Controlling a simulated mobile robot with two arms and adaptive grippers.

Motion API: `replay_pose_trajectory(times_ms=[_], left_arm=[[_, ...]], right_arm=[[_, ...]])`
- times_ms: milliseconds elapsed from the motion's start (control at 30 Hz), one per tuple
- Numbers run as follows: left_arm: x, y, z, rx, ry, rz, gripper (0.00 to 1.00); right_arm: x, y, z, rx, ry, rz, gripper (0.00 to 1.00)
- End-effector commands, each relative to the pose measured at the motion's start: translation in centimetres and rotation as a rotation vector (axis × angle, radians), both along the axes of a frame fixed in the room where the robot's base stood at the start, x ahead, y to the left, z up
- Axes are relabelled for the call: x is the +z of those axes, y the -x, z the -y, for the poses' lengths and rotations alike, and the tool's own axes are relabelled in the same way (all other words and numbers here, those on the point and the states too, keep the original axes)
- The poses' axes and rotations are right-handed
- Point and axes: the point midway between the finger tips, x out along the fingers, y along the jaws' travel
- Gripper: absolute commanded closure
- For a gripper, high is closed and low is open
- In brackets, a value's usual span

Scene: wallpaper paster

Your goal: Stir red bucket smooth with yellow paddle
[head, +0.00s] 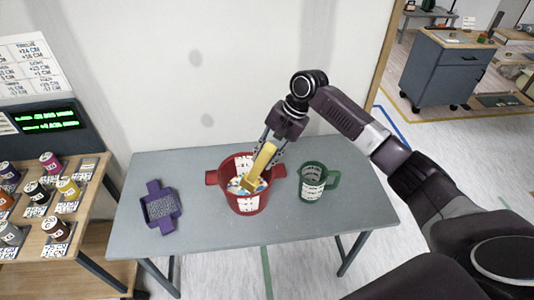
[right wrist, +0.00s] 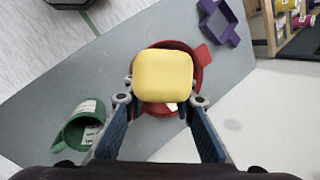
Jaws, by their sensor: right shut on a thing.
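The red bucket (head: 243,204) stands upright on the grey table, with two side handles and a white label. White and coloured contents show inside it. My right gripper (head: 268,152) is shut on the yellow paddle (head: 262,163), above the bucket. The paddle slants down, its lower end inside the bucket at the contents. In the right wrist view the paddle's yellow end (right wrist: 163,76) sits between the fingers and hides most of the red bucket (right wrist: 199,54). My left gripper is not in view.
A green mug (head: 312,182) stands close right of the bucket. A purple tray with tabs (head: 160,207) lies at the table's left. Bare grey table (head: 225,239) shows in front. A wooden rack with several coloured spools (head: 48,197) is at far left. A wall stands behind.

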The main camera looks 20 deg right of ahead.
Motion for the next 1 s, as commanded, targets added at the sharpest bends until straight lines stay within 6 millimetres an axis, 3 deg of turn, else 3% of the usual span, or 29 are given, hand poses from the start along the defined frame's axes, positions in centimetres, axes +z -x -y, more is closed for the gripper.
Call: replay_pose_trajectory(times_ms=[500,1000], left_arm=[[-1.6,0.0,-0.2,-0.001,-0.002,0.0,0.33],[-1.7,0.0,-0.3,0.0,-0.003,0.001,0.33]], right_arm=[[-4.2,-1.8,-0.5,0.0,-0.001,0.001,1.0],[-4.6,-2.0,-0.5,0.0,-0.001,0.001,1.0]])
